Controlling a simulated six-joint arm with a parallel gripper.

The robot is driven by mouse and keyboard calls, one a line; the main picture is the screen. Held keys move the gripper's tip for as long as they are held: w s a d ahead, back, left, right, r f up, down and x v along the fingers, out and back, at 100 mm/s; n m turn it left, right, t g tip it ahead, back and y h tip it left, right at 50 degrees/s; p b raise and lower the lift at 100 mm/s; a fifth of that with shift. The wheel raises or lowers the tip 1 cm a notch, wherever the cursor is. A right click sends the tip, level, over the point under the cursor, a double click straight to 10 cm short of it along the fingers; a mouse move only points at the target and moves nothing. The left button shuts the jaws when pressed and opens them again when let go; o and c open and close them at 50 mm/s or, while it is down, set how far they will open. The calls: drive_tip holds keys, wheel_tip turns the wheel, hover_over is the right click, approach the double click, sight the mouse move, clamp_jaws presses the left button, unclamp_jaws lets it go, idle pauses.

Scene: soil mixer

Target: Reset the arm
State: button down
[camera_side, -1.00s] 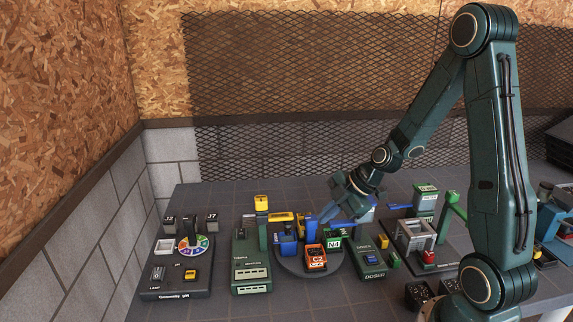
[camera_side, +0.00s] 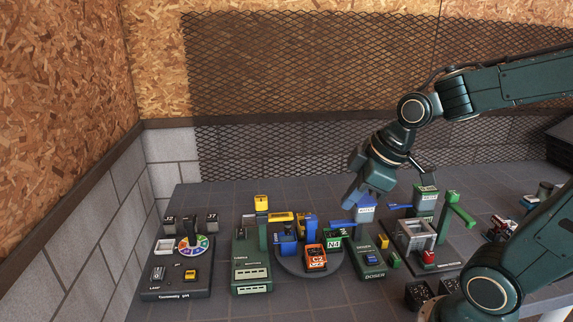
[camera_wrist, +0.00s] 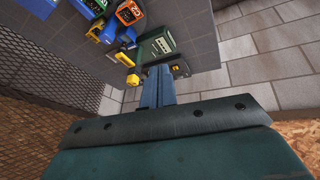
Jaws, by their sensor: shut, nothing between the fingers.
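In the wrist view, the fingers (camera_wrist: 158,80) lie side by side and point toward the table. My arm is bent and reaches in from the right. The turntable (camera_side: 292,268) carries an orange C2 container (camera_side: 316,258), a green N4 container (camera_side: 334,241) and a blue unit.
A green machine (camera_side: 251,272) stands beside the turntable. A doser (camera_side: 370,264), a grey frame (camera_side: 416,236) and a green lever (camera_side: 457,210) are to the right. The back left table is clear.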

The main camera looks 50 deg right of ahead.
drive_tip(key=s+a+r+m, duration=0.1)
drive_tip(key=s+r+m, duration=0.3)
drive_tip(key=s+m, duration=0.2)
drive_tip(key=shift+s+a+r+h, duration=0.15)
drive_tip(key=shift+s+a+h, duration=0.25)
drive_tip(key=shift+s, duration=0.8)
